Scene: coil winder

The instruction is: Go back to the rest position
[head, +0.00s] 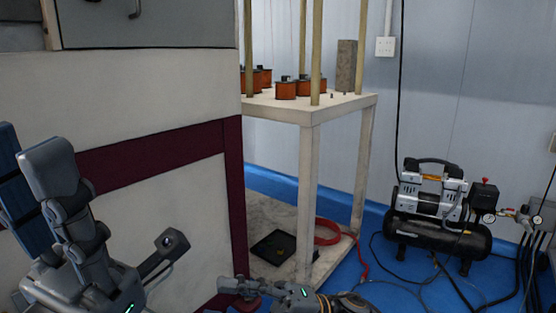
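My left gripper (110,205) is at the lower left, in front of the pale machine cabinet. Its grey fingers are spread wide apart, one pointing up and one to the right, with nothing between them. My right gripper (240,286) is low at the bottom centre, seen from the side and pointing left. Its finger gap is not clear, and I see no object in it.
The cabinet (150,100) with a dark red band fills the left. A pale stand (308,170) holds several copper coils (286,89) and a grey block (346,66). An air compressor (437,210) and hoses are on the blue floor (372,268) at right.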

